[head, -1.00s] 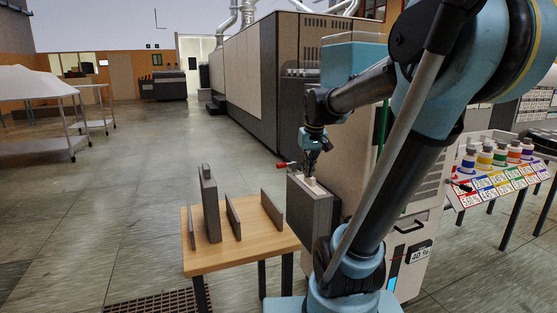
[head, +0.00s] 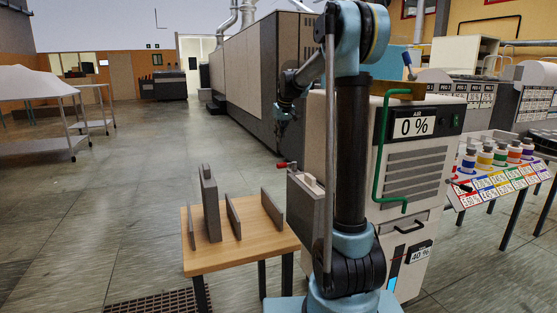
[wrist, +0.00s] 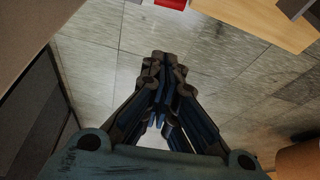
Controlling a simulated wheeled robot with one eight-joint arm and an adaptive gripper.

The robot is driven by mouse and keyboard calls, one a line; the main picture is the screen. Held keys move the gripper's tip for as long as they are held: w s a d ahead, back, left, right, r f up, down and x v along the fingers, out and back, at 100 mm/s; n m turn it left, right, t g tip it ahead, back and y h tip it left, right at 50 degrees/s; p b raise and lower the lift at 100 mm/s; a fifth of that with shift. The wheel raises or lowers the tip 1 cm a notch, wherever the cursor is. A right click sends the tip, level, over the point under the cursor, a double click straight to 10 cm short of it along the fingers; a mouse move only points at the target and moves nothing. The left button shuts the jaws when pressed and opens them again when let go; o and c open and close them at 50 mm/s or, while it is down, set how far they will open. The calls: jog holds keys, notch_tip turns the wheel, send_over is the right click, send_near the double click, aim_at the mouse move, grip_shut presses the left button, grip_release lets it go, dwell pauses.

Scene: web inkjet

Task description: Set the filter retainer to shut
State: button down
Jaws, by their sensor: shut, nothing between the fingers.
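A grey filter panel (head: 306,210) with a pale handle on top stands upright against the left side of the white cabinet (head: 428,175). A red-tipped lever (head: 282,165), likely the filter retainer, sticks out to the left by the filter's upper edge. I cannot tell its exact setting. A red piece (wrist: 172,3), probably its tip, shows at the top edge of the wrist view. My gripper (head: 281,132) is above the lever, apart from it and from the filter. In the wrist view my gripper (wrist: 160,62) has its fingertips together, with nothing between them.
A wooden table (head: 245,250) left of the cabinet bears several grey panels (head: 209,205) standing upright. A rack of coloured bottles (head: 500,155) stands at right. The floor at left is open.

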notch_tip(320, 180, down, 10)
jog(key=shift+w+a+f, duration=0.15)
jog(key=shift+w+f, duration=0.1)
dwell(0.7)
jog(key=shift+s+a, duration=0.1)
jog(key=shift+a, duration=0.05)
dwell(0.4)
